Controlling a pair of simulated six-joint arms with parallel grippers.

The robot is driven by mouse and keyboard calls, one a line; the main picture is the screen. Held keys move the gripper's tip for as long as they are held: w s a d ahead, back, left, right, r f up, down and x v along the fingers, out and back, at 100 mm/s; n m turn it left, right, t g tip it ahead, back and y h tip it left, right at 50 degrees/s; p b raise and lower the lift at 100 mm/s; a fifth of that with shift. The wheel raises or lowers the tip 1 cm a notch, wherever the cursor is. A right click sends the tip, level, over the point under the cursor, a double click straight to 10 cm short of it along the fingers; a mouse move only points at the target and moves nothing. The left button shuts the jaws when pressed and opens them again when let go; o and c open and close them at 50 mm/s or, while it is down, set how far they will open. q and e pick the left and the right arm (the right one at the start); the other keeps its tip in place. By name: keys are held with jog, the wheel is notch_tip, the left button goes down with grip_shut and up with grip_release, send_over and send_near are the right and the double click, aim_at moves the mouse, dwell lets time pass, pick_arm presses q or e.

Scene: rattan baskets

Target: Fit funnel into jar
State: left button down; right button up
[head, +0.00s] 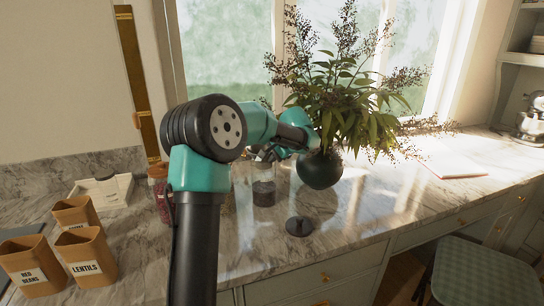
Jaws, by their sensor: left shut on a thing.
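A clear glass jar (263,190) with dark contents stands upright on the marble counter, left of a dark round vase. My left gripper (267,153) is just above the jar's mouth, with its forearm reaching in from behind the big elbow joint. It is shut on a small greyish thing, which looks like the funnel (262,159). The funnel is mostly hidden by the gripper and small in view. I cannot tell whether it touches the jar. A dark round lid-like disc (299,226) lies on the counter in front of the jar. My right gripper is not in view.
The dark vase (320,170) holds a large spreading plant close to my left gripper. Wooden bins, one labelled lentils (86,257), and a white tray (101,191) stand at the left. A red-filled jar (159,190) is partly behind my arm. The counter right of the disc is clear.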

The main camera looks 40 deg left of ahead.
pick_arm(q)
jog(key=c, duration=1.2)
grip_release()
jog(key=v, duration=1.7)
jog(key=shift+d+r, duration=0.1)
jog(key=shift+d, duration=0.05)
